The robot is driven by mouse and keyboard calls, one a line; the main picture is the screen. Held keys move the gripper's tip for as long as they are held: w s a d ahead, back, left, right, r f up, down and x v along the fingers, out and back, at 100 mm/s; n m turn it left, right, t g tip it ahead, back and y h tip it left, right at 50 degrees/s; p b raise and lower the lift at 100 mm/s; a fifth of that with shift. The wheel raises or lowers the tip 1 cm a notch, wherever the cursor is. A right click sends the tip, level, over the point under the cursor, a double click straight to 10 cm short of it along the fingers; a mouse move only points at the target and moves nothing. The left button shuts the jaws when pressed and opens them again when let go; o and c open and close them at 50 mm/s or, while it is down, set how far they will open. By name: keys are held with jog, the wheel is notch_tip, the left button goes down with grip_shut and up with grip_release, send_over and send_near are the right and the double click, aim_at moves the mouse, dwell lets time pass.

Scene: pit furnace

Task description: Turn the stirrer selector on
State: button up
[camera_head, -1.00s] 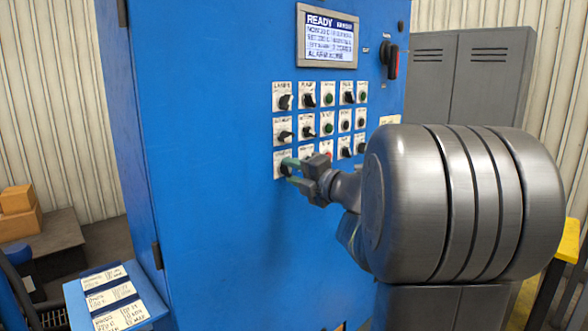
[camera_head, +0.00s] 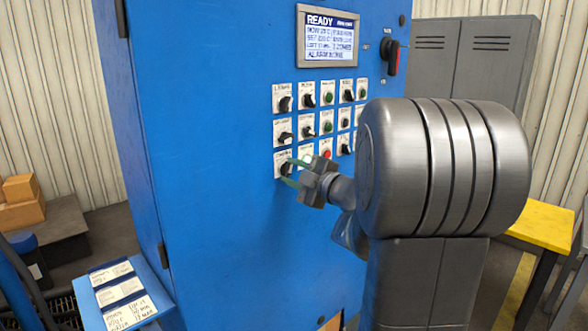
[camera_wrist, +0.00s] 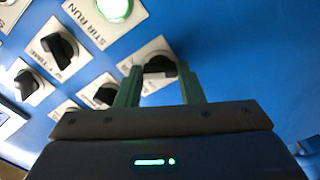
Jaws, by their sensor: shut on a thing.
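The panel's bottom-left selector is a black knob (camera_head: 285,167) on a white label plate. My gripper (camera_head: 290,172) has its green fingers around this knob. In the wrist view the knob (camera_wrist: 159,66) sits between the two fingers (camera_wrist: 159,76), which are shut on it. Its label is mostly hidden, so I cannot read its name or position marks. A lit green lamp (camera_wrist: 114,9) marked STIR RUN shows at the top of the wrist view.
Rows of other selectors and buttons (camera_head: 327,126) lie close above and right of my gripper. The blue cabinet (camera_head: 220,150) carries a READY screen (camera_head: 328,38) and a red-handled switch (camera_head: 391,58). A yellow table (camera_head: 543,225) stands at right.

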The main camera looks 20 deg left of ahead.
dwell(0.6)
jog(key=o, duration=1)
jog(key=shift+d, duration=0.1)
jog(key=b+v, duration=0.2)
jog(key=v, duration=1.1)
jog(key=shift+s+d+f, duration=0.1)
jog(key=shift+s+d, duration=0.1)
jog(key=shift+d, duration=0.05)
jog(key=shift+w+a, duration=0.1)
jog(key=shift+a, duration=0.05)
jog(key=p+x, duration=0.2)
jog(key=x, duration=1.1)
jog(key=shift+w+a, duration=0.1)
jog(key=shift+a, duration=0.15)
jog(key=shift+d, duration=0.15)
